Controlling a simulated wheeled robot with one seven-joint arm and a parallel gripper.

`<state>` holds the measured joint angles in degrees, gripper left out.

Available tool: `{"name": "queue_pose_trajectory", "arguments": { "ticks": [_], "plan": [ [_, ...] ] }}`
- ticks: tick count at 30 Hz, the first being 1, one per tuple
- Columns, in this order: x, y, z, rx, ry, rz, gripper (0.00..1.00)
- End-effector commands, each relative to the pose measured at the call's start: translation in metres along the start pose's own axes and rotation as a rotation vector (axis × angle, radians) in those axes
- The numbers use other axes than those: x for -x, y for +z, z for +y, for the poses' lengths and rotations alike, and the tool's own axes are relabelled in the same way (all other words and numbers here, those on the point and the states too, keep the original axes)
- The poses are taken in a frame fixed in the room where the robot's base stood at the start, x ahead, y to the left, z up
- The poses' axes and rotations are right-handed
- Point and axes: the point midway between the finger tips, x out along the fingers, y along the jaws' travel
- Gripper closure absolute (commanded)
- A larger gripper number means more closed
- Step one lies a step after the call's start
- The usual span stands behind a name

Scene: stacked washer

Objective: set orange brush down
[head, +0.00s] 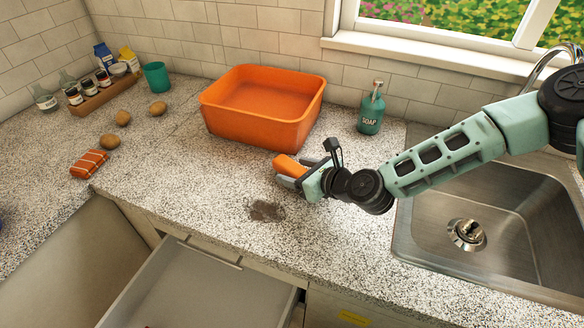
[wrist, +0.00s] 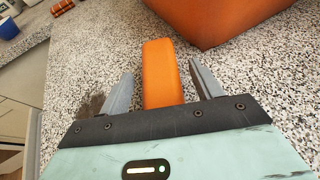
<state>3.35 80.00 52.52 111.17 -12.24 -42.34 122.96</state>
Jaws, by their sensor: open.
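The orange brush (head: 287,166) is on or just above the speckled counter, in front of the orange basin and beside the sink. In the wrist view the brush (wrist: 161,75) shows as an orange block between my two grey fingers, with gaps on both sides. My gripper (head: 290,173) is open around the brush; it also shows in the wrist view (wrist: 160,85). The brush's near end is hidden by the gripper body. I cannot tell whether its underside touches the counter.
An orange basin (head: 238,120) stands close behind the gripper. A soap bottle (head: 371,110) and the sink (head: 500,215) are to the right. A dark stain (head: 266,210) lies in front. An open drawer (head: 190,290) juts out below.

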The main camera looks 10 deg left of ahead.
Motion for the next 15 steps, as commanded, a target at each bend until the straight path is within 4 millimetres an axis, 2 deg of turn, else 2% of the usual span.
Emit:
{"name": "queue_pose_trajectory", "arguments": {
  "ticks": [4, 11, 12, 15],
  "plan": [
    [-0.0137, 0.0014, -0.0001, 0.0, -0.001, -0.002, 0.35],
    [-0.0159, 0.0001, -0.0002, 0.0, -0.001, -0.001, 0.35],
    [-0.0158, 0.0001, -0.0003, 0.0, -0.001, -0.001, 0.38],
    [-0.0157, 0.0002, -0.0003, 0.0, -0.001, -0.001, 0.66]
  ]
}}
